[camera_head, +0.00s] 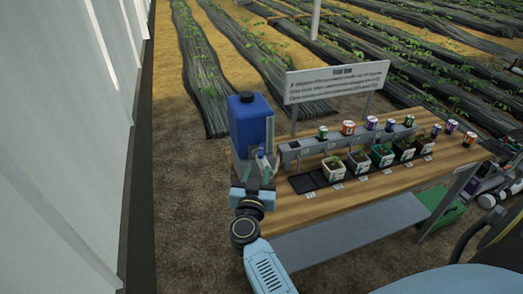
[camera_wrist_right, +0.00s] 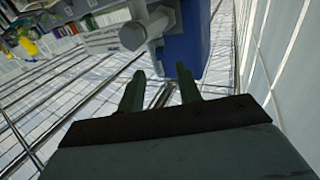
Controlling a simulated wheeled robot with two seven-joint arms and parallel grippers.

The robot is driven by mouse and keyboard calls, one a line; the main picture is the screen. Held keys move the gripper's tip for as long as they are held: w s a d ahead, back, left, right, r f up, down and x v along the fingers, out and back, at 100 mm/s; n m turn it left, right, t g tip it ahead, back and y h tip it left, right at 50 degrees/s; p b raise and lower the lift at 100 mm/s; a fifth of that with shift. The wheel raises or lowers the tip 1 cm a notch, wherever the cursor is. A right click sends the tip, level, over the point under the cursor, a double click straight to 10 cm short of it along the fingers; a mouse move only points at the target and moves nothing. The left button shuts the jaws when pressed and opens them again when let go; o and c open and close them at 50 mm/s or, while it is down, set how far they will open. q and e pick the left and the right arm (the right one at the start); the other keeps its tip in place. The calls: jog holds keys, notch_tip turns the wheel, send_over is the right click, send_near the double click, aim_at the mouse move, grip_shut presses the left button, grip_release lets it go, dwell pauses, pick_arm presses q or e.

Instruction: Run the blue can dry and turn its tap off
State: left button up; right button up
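The blue can (camera_head: 250,122), with a dark cap, stands at the left end of the wooden bench. It also shows in the right wrist view (camera_wrist_right: 187,45). Its grey tap (camera_wrist_right: 147,28) sticks out from the can in the right wrist view. My right gripper (camera_head: 261,168) is in front of the can, close to its lower part. In the right wrist view its two dark green fingers (camera_wrist_right: 160,90) are apart with nothing between them, and the tap lies just beyond their tips. The can's liquid level cannot be read. My left gripper is not in view.
The wooden bench (camera_head: 370,194) holds a black tray (camera_head: 308,182), several potted plants and a grey rail (camera_head: 305,147) with several small coloured tins. A white sign (camera_head: 336,82) stands behind. A pale wall (camera_head: 60,130) runs along the left.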

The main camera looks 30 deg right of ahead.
aim_at(263, 143)
jog(key=b+x, duration=0.1)
jog(key=x, duration=0.9)
jog(key=shift+w, duration=0.1)
grip_shut()
